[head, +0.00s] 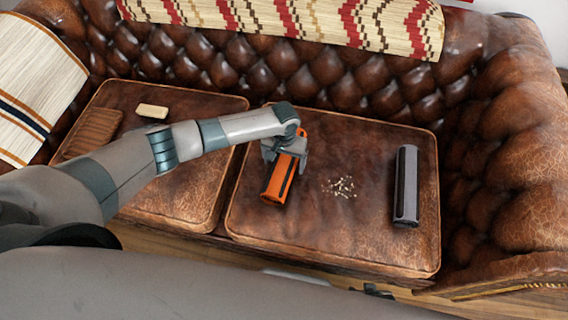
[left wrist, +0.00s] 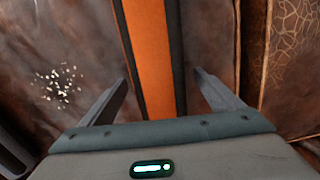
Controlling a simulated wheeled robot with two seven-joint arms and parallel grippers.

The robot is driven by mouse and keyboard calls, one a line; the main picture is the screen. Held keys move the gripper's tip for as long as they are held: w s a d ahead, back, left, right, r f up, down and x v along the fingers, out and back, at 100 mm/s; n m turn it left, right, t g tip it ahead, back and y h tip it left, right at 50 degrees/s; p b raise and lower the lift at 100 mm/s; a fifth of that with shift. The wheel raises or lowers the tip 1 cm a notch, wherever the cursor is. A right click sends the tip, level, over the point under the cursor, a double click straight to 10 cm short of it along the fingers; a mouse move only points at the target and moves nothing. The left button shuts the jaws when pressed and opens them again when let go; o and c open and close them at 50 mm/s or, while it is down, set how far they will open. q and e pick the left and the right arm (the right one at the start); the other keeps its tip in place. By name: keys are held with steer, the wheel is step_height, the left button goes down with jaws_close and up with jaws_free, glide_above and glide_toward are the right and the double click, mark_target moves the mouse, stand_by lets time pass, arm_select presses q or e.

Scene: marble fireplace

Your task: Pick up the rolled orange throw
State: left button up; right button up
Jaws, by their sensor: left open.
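The rolled orange throw (head: 275,184), orange with a dark stripe, lies on the right seat cushion of a brown leather sofa. My left gripper (head: 284,154) is over the throw's upper part in the head view and hides some of it. In the left wrist view the throw (left wrist: 152,55) runs between the two open fingers of the gripper (left wrist: 160,88), with space on both sides. I cannot tell how far the fingertips are above the cushion.
A dark grey roll (head: 405,186) lies at the right of the same cushion (head: 330,225). Pale crumbs (head: 341,187) lie between it and the throw. A cream block (head: 152,111) and a brown ribbed item (head: 93,132) are on the left cushion. Patterned blankets drape the sofa back.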

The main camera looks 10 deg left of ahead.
mark_target(284, 157)
arm_select(q)
steer(key=shift+f, duration=0.1)
arm_select(e)
steer(key=shift+w, duration=0.1)
stand_by(0.3)
arm_select(q)
steer(key=c, duration=1.3)
arm_select(e)
steer(key=shift+d, duration=0.1)
arm_select(q)
step_height(284, 157, up, 4)
steer(key=shift+r, duration=0.1)
steer(key=s+d+r, duration=0.5)
steer(key=d+r, duration=0.1)
steer(key=d, duration=0.4)
steer(key=shift+s+r+p, duration=0.3)
steer(key=shift+r, duration=0.1)
arm_select(e)
steer(key=shift+w+a+r+t, duration=0.15)
steer(key=shift+w+a+t, duration=0.15)
steer(key=shift+a, duration=0.05)
arm_select(q)
steer(key=shift+d, duration=0.1)
arm_select(e)
steer(key=shift+w+r, duration=0.1)
